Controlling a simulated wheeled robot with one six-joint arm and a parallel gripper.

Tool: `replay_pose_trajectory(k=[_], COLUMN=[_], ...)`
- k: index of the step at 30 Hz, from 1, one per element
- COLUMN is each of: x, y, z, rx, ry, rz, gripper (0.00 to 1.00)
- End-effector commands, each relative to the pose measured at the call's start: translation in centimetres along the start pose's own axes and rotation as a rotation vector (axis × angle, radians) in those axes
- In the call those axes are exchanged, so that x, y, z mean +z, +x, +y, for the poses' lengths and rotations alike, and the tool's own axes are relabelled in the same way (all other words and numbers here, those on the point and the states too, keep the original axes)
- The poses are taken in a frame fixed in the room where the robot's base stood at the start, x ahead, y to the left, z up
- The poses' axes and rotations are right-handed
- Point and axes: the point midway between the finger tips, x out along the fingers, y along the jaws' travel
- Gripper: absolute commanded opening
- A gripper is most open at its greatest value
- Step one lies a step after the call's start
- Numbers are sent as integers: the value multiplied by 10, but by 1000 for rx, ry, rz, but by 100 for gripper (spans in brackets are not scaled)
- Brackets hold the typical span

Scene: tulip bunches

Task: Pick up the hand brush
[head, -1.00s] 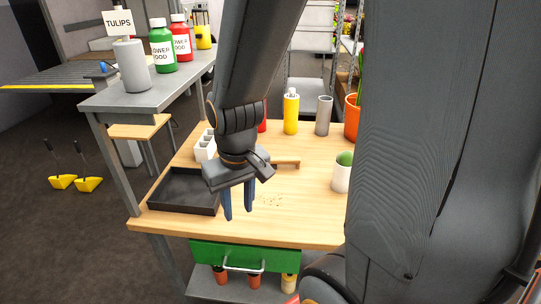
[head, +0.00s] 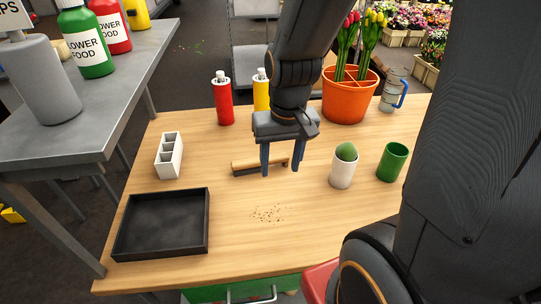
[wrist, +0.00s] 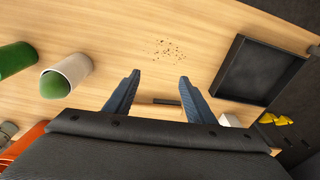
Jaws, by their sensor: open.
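The hand brush (head: 244,168) lies on the wooden table, with a light wooden top and dark bristles below. My gripper (head: 281,171) is open and empty, fingers pointing down, and overlaps the brush's right part in the head view. In the wrist view the brush shows as a short dark bar (wrist: 167,101) between the two blue fingers (wrist: 159,76), partly hidden by the gripper body. I cannot tell the exact height of the fingertips above the table; no contact with the brush shows.
Dark crumbs (head: 269,213) lie in front of the brush. A black tray (head: 116,238) and white divided holder (head: 161,158) are left. Red (head: 224,103) and yellow (head: 261,91) bottles and an orange pot (head: 346,106) stand behind.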

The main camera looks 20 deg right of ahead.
Motion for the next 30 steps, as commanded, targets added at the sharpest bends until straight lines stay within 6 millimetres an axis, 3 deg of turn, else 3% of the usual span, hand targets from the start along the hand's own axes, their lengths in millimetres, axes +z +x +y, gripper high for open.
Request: replay_pose_trajectory(k=[5,12,16,22,30], x=[-49,-129,-161,-185,-185], y=[24,72,94,111,134], z=[-1,1,3,5,-4], rx=[-51,-136,-171,-198,-201], ry=[398,1066,1329,1532,1559], rz=[-74,-222,-295,-360,-371], gripper=[50,50,50,50,50])
